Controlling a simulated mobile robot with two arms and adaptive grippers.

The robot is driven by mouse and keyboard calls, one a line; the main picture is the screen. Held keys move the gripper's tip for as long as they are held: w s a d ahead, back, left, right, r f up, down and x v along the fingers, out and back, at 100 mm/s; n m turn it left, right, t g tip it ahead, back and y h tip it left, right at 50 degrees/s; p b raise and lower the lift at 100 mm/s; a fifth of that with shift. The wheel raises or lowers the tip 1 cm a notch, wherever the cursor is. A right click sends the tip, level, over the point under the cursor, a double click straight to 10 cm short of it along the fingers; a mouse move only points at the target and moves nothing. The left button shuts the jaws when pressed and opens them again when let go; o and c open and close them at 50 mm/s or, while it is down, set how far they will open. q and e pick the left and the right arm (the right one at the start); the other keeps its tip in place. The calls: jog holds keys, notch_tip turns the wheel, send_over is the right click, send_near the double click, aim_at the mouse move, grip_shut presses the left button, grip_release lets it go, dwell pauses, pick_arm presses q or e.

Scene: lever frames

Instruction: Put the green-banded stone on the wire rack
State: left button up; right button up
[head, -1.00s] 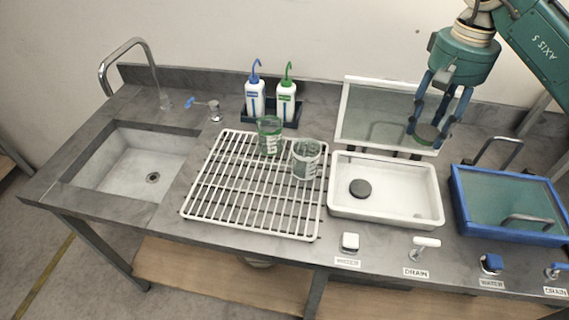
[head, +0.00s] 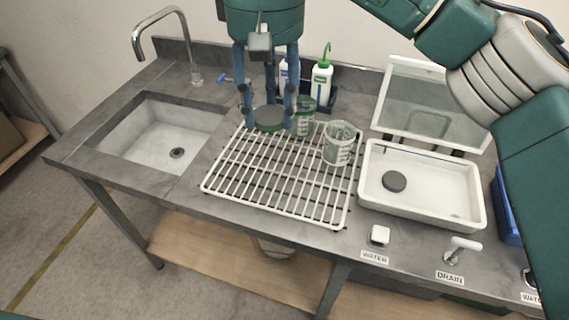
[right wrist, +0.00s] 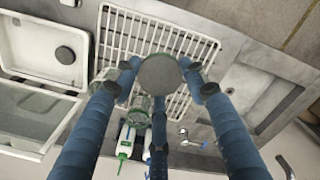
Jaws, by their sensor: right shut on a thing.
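My right gripper (head: 268,117) is shut on the green-banded stone (head: 269,119), a dark grey disc with a green edge. It holds the stone above the back left part of the white wire rack (head: 270,196), apart from it as far as I can tell. In the right wrist view the stone (right wrist: 159,73) sits between the blue fingers, with the rack (right wrist: 124,26) beyond it. My left gripper is not in view.
Two glass beakers, one green-tinted (head: 304,114) and one clear (head: 339,143), stand on the rack's back right. A green-capped bottle (head: 321,80) stands behind. A white basin (head: 460,209) holding a dark disc (head: 394,181) is right of the rack; a sink (head: 150,140) is left.

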jog(key=p, duration=0.2)
send_over(273, 191)
notch_tip(273, 191, down, 15)
jog(key=shift+f, duration=0.15)
notch_tip(273, 191, down, 4)
jog(key=shift+f+p, duration=0.15)
jog(key=shift+p, duration=0.25)
jog(key=shift+f+b, duration=0.2)
jog(key=shift+b, duration=0.1)
jog(key=o, duration=1.2)
jog(key=shift+r, duration=0.1)
